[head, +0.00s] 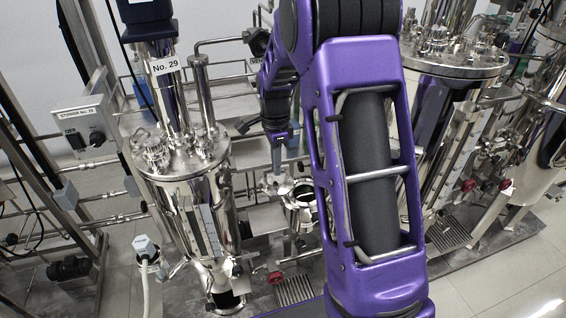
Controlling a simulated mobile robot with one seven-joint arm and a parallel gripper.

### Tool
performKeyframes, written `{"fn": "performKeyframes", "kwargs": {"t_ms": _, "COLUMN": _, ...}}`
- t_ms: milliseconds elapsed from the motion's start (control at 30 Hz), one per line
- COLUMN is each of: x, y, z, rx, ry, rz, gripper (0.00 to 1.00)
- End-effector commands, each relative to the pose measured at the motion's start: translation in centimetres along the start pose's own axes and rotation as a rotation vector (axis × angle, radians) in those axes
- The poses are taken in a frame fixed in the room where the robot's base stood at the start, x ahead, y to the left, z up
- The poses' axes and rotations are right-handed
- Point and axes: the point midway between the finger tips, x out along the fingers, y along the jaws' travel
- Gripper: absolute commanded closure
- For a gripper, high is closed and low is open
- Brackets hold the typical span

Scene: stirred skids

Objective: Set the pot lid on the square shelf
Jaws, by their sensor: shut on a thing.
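My gripper (277,168) hangs from the purple wrist, left of my large forearm link, pointing down. It is small in the head view and its fingers are hard to make out. It is shut on what looks like the pot lid (274,186), a small grey metal piece just below the fingers. An open steel pot (302,199) with a dark mouth stands just right of the lid. I cannot tell whether lid and pot touch. My forearm hides much of the middle, and I cannot surely pick out the square shelf.
A tall steel vessel (188,195) marked No. 29 stands at left, beside a stirrer switch box (82,132). A large steel vessel (452,95) stands at right. Pipes, red-knobbed valves (275,277) and a floor grate (296,290) crowd the skid. Tiled floor is clear at bottom right.

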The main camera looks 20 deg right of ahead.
Motion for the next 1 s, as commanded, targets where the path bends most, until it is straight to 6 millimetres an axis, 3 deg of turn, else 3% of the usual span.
{"fn": "performKeyframes", "kwargs": {"t_ms": 400, "x": 0.0, "y": 0.1, "z": 3.4, "rx": -0.002, "ry": 0.001, "rz": -0.001, "gripper": 1.0}}
{"fn": "performKeyframes", "kwargs": {"t_ms": 1000, "x": 5.0, "y": 0.1, "z": 3.3, "rx": 0.0, "ry": 0.0, "rz": -0.001, "gripper": 1.0}}
